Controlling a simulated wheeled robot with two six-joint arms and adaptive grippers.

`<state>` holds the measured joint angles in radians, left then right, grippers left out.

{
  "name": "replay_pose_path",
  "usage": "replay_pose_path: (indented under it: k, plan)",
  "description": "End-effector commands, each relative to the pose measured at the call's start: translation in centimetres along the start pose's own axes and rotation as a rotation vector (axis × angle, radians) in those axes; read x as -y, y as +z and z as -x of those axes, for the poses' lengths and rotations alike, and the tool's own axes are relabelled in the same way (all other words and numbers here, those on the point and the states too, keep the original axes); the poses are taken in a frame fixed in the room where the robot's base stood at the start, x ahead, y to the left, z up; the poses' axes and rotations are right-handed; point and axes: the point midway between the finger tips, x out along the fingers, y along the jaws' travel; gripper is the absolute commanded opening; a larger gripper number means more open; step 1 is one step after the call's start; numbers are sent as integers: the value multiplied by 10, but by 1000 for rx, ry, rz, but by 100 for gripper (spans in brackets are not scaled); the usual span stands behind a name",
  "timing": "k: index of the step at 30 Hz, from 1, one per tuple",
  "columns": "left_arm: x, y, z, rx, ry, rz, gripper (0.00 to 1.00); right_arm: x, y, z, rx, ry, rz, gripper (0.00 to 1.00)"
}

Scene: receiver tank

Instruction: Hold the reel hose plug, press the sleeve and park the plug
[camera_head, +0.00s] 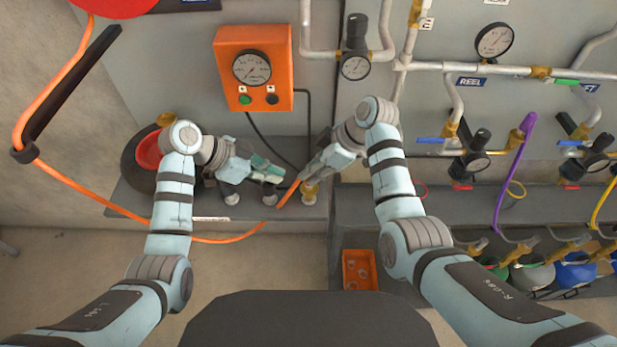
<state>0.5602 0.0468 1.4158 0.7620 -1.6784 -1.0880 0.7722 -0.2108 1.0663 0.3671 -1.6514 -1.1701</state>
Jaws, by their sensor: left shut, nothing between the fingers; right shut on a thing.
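The orange hose (70,180) runs from the reel (115,5) at the top left, sags past the shelf edge and rises to my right gripper. My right gripper (306,177) is shut on the hose's plug end, just above the shelf. The plug and its sleeve are mostly hidden by the fingers. A brass fitting (309,194) stands on the shelf right below this gripper; I cannot tell whether the plug touches it. My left gripper (276,172) is shut and empty, just left of the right gripper and above the shelf fittings.
Grey fittings (231,196) stand on the shelf under my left gripper. An orange gauge box (253,68) hangs on the wall behind. Pipes, gauges and a purple hose (513,170) fill the right. An orange bin (359,269) sits below.

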Motion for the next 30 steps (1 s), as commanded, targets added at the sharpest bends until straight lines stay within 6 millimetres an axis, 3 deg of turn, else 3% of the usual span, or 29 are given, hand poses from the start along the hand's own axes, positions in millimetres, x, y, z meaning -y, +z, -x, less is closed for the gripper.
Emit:
replay_pose_path:
  k: [6,12,30]
  plan:
    - [-1,0,-44,1,3,2,0,0,0,0,1,0,0,0]
    - [0,0,-66,1,0,1,0,0,0,0,1,0,0,0]
    - [-1,2,-72,-1,3,2,0,1,-1,0,-3,-3,1,0]
